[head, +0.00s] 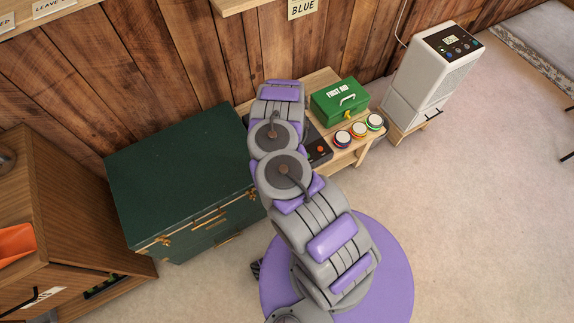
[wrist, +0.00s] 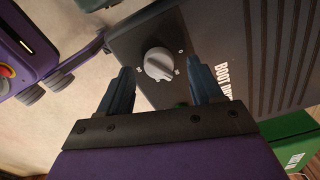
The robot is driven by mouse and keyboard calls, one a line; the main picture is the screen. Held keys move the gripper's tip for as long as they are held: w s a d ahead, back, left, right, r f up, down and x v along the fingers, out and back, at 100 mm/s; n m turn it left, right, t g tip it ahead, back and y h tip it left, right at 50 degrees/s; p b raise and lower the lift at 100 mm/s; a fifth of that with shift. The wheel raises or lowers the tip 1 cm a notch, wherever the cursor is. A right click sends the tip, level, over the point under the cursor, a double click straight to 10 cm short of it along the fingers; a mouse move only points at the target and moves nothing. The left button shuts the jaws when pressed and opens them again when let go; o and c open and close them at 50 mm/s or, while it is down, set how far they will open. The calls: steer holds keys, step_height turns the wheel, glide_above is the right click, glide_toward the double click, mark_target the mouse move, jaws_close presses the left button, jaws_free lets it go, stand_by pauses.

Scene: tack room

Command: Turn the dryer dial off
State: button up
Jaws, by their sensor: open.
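The dryer dial (wrist: 158,62) is a round light-grey knob with a raised grip bar, on the dark front panel of the boot dryer (wrist: 215,35) in the wrist view. Small white marks sit around the dial. My gripper (wrist: 160,82) is open, its two dark fingers apart on either side below the dial in the picture. I cannot tell whether either finger touches it. In the head view the boot dryer (head: 319,148) is a dark box on the wooden bench, mostly hidden behind my arm, and the dial and gripper are hidden there.
A green first aid box (head: 339,101) and several round coloured-rim tins (head: 358,130) stand right of the dryer on the bench (head: 345,157). A dark green trunk (head: 180,170) is at left. A white dehumidifier (head: 425,75) stands at right.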

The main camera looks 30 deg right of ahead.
steer(key=shift+f+b, duration=0.35)
steer(key=shift+f, duration=0.45)
steer(key=c, duration=1.1)
